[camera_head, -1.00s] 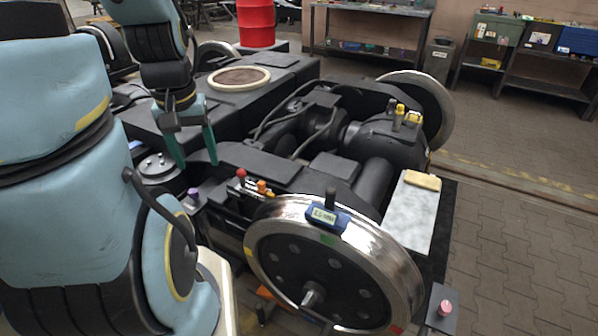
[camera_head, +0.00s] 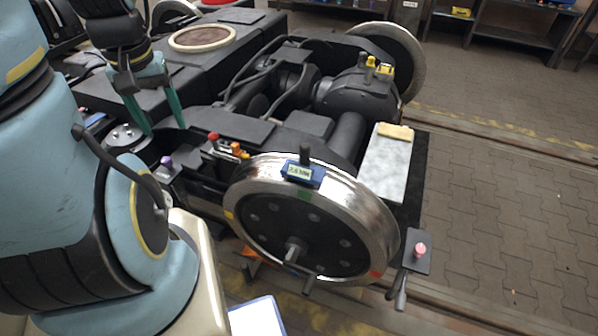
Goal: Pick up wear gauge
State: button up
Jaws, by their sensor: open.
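A blue gauge with a small lit display and a black upright knob, which I take for the wear gauge (camera_head: 304,173), sits on top of the rim of the near steel wheel (camera_head: 312,225). My gripper (camera_head: 165,130) has two green fingers spread apart and pointing down, with nothing between them. It is over the bogie frame, to the left of the gauge and well apart from it.
A row of red and orange knobs (camera_head: 228,146) stands between my gripper and the wheel. A pale plate (camera_head: 388,165) with a tan block (camera_head: 395,131) lies right of the wheel. A pink knob (camera_head: 419,250) is on a bracket at right. The paved floor at right is clear.

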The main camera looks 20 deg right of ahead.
aim_at(301, 171)
jog(key=l+u, duration=0.1)
jog(key=u, duration=0.75)
jog(key=k+l+u, duration=0.3)
jog(key=u, duration=0.15)
jog(key=k+l+u, duration=0.25)
jog(key=u, duration=0.15)
jog(key=k+u, duration=0.6)
jog(key=k, duration=0.95)
